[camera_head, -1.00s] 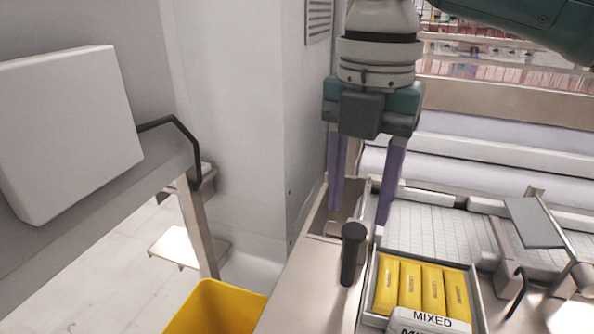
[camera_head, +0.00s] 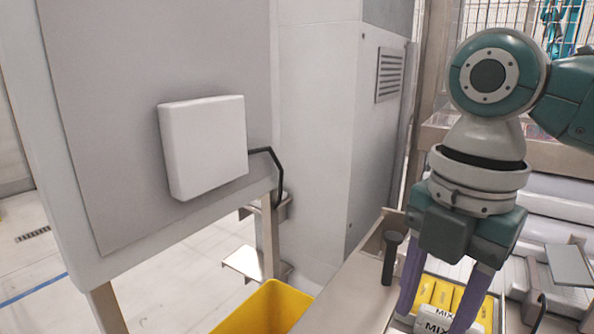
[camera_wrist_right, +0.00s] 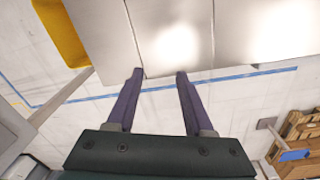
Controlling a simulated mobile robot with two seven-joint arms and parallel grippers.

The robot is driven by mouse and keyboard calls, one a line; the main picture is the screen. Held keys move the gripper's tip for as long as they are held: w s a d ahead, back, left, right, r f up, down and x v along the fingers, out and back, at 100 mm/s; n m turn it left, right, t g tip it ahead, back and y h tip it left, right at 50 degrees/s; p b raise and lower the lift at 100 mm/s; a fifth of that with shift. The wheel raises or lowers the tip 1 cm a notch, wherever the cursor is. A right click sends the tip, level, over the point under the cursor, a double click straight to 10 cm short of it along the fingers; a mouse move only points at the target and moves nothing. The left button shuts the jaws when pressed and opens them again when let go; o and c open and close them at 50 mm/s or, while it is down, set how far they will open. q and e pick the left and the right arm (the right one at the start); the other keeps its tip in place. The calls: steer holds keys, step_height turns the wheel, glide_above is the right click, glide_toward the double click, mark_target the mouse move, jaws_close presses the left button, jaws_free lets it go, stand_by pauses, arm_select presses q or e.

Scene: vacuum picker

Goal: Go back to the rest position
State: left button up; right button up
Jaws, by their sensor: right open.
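My right gripper (camera_head: 437,308) comes in from the right in the head view, pointing down, with two purple fingers apart. In the right wrist view my right gripper (camera_wrist_right: 160,74) is open, with nothing between its fingers. In the head view its fingers overlap a tray of yellow packets (camera_head: 442,294) marked with a "MIX" label (camera_head: 434,324); I cannot tell their height above it. My left gripper is not in view.
A black knobbed post (camera_head: 391,258) stands close left of the right gripper. A yellow bin (camera_head: 262,308) sits below the metal counter (camera_head: 345,305). A grey panel with a white box (camera_head: 204,147) is at left. A grey plate (camera_head: 569,265) stands at right.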

steer(key=s+a+f+m+t+y+p, duration=0.1)
steer(key=s+a+m+p, duration=0.15)
steer(key=s+m, duration=0.25)
steer(key=s+a+m+t+y+p, duration=0.1)
steer(key=s+a+m+y+p, duration=0.15)
steer(key=s+m, duration=0.3)
steer(key=s+d+r+m+t+h+p, duration=0.1)
steer(key=s+d+r+m+h+p, duration=0.25)
steer(key=s+d+m, duration=0.8)
arm_select(q)
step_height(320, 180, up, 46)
steer(key=p, duration=3.7)
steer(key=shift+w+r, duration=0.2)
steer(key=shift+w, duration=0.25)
arm_select(e)
step_height(320, 180, up, 38)
steer(key=w+a+m, duration=0.1)
steer(key=w, duration=0.2)
steer(key=shift+a+f+m, duration=0.15)
steer(key=shift+f+m, duration=0.05)
steer(key=shift+m, duration=0.2)
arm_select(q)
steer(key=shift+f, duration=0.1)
